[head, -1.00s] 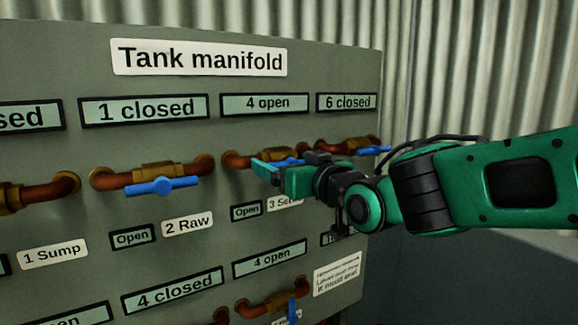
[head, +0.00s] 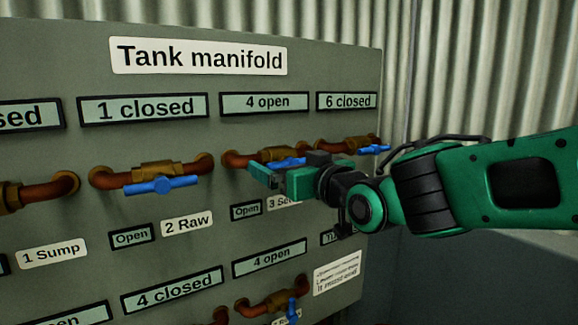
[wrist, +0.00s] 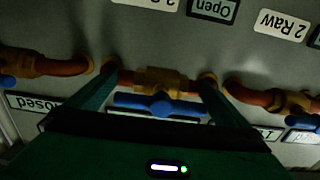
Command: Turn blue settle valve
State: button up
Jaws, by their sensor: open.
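The settle valve is a brass body (head: 283,153) on a copper pipe with a blue handle (head: 291,162), over a label reading "3 Se…" (head: 280,204) that is partly covered. My gripper (head: 270,177) is open in front of it and hides part of the handle in the head view. In the wrist view, which is upside down, the blue handle (wrist: 160,104) lies crosswise between the two spread fingers of my gripper (wrist: 160,90). The handle looks level. I cannot tell whether a finger touches it.
The 2 Raw valve handle (head: 162,185) is left of my gripper and another blue handle (head: 375,149) is close on the right. Screens (head: 264,103) sit above the valves. More valves (head: 275,302) are below. A corrugated wall (head: 490,70) stands behind.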

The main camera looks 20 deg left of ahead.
jog(key=v, duration=1)
jog(key=shift+d, duration=0.25)
jog(key=v, duration=0.8)
